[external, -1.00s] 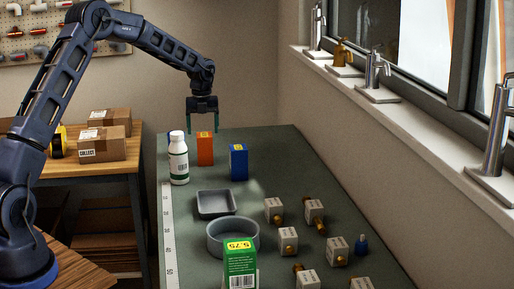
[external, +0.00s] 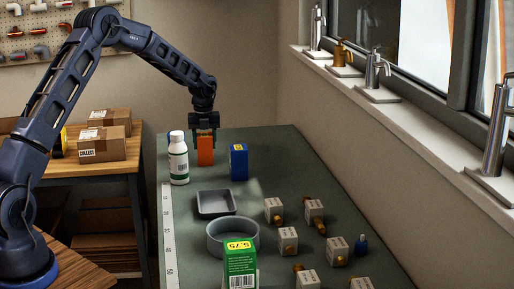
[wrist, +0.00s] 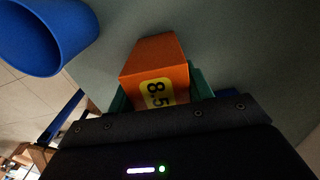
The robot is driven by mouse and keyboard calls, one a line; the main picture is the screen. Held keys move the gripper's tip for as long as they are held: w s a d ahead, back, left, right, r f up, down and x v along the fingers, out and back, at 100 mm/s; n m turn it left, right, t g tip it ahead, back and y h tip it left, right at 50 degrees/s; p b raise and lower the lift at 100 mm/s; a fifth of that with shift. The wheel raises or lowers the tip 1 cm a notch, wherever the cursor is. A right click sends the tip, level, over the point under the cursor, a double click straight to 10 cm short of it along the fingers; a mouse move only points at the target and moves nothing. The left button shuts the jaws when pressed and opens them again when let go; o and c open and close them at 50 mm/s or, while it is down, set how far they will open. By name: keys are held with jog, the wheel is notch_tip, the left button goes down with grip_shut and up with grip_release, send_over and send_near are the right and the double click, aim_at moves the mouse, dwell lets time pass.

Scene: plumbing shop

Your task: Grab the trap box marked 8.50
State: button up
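The orange trap box (external: 205,156) stands upright near the far end of the green bench. In the wrist view its yellow label on the orange box (wrist: 157,92) reads "8.5", with the rest cut off by my gripper. My gripper (external: 205,138) points down over it, with its green fingers on either side of the upper part. The gripper also shows in the wrist view (wrist: 160,98). The fingers look very close to the box sides; whether they press on it is unclear. The box is still on the bench.
A white bottle (external: 178,160) stands just left of the box, and a blue box (external: 239,163) to its right. A blue cylindrical thing (wrist: 45,35) shows in the wrist view. Nearer are a grey tray (external: 216,214), a round dish (external: 216,246) and a green box (external: 240,265).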

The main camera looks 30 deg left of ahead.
jog(key=c, duration=0.3)
jog(key=shift+c, duration=0.2)
jog(key=shift+r, duration=0.1)
